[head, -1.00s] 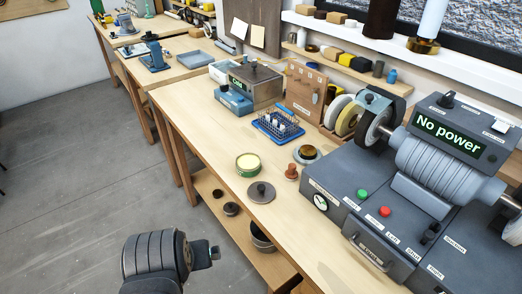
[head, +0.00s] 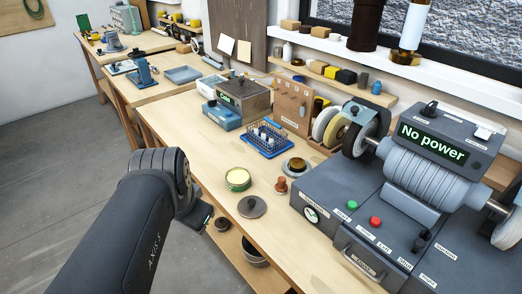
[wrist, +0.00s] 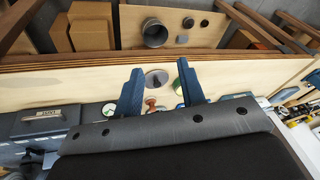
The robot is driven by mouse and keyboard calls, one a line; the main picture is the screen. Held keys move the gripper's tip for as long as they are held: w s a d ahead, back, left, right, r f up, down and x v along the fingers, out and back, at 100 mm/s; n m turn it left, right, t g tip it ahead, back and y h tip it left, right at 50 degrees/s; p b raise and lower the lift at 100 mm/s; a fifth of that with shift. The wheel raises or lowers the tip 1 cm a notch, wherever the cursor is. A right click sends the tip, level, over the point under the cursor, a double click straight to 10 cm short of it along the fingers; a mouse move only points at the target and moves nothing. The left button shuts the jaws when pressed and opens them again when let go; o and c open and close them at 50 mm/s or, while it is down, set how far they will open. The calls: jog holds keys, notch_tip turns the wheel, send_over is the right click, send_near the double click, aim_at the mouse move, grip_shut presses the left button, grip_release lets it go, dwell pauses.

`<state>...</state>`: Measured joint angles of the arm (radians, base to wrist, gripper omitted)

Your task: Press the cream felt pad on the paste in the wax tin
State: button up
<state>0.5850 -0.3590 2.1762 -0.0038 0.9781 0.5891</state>
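The wax tin (head: 238,180) stands open on the bench, a round green-rimmed tin with pale yellow paste. Its edge shows beside the right finger in the wrist view (wrist: 177,84). A grey lid-like disc with a knob (head: 252,206) lies in front of it. A small reddish-brown knobbed piece (head: 281,186) stands to its right; whether it carries the cream felt pad I cannot tell, and I cannot single out the pad elsewhere. My gripper (wrist: 160,70) is open and empty, its blue fingers apart. In the head view, it is mostly hidden behind my arm, by the bench's front edge.
A blue wire basket (head: 267,140) with white pieces stands behind the tin. A brass-coloured round dish (head: 295,166) is to the right. The grey machine reading "No power" (head: 432,142) fills the right. Bench left of the tin is clear. A shelf below holds round parts.

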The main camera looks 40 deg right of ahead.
jog(key=w+d+r+m+g, duration=0.1)
jog(key=w+d+r+m, duration=0.1)
jog(key=w+d+m, duration=0.35)
jog(key=m+g+y, duration=0.2)
jog(key=m, duration=1.5)
send_over(282, 178)
jog(key=f, duration=0.7)
jog(key=shift+a+f, duration=0.2)
jog(key=shift+a, duration=0.1)
jog(key=shift+d+f, duration=0.3)
jog(key=shift+f, duration=3.85)
jog(key=c, duration=0.6)
jog(key=shift+r, duration=2.5)
jog(key=shift+c, duration=0.2)
